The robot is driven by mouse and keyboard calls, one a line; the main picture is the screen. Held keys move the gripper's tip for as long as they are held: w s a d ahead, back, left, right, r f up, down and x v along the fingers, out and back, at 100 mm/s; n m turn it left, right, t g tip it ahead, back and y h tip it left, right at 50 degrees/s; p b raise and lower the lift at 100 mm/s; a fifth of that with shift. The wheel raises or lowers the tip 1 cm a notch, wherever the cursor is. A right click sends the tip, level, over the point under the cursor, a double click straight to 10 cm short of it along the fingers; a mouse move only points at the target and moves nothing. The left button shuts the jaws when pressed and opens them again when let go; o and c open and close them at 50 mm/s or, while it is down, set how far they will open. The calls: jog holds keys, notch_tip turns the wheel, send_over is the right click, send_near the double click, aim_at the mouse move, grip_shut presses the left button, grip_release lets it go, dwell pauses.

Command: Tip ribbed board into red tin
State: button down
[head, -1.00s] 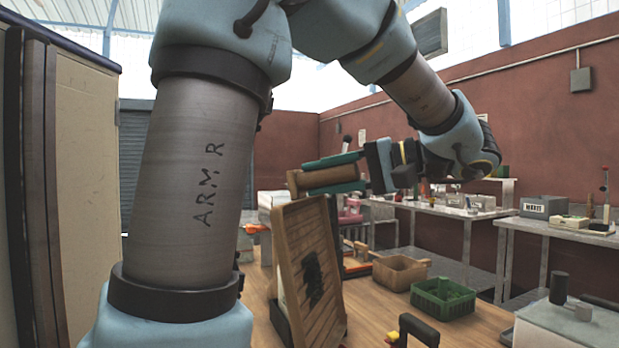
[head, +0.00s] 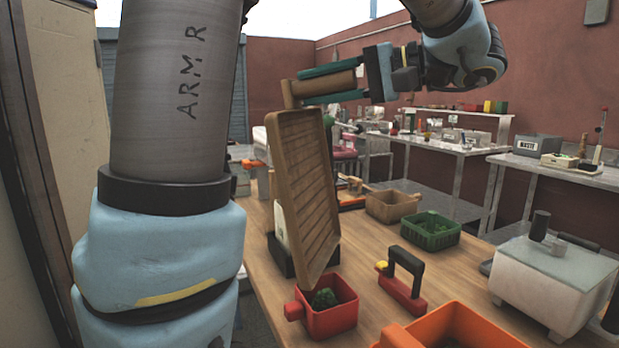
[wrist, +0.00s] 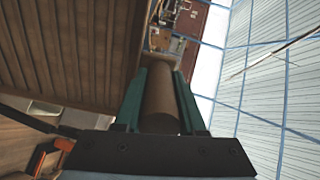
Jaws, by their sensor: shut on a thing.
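The ribbed board (head: 308,190) is a wooden tray with a raised rim and a thick round handle (head: 330,86). It is tilted steeply, and its ribbed face shows bare. My gripper (head: 303,86) is shut on the handle, one green finger on each side. The wrist view shows the handle between the fingers (wrist: 160,95) and the board (wrist: 65,50) at left. The red tin (head: 338,322) stands on the table below the board's lower end. A dark green clump (head: 324,298) lies in the tin. I cannot tell whether board and tin touch.
A green basket (head: 430,232) and a brown box (head: 390,207) stand behind on the table. A red block with a black handle (head: 402,285) is right of the tin. An orange bin (head: 455,330) is in front.

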notch_tip(320, 180, up, 4)
jog(key=shift+f+p, duration=0.2)
jog(key=shift+p, duration=1)
jog(key=shift+f, duration=0.15)
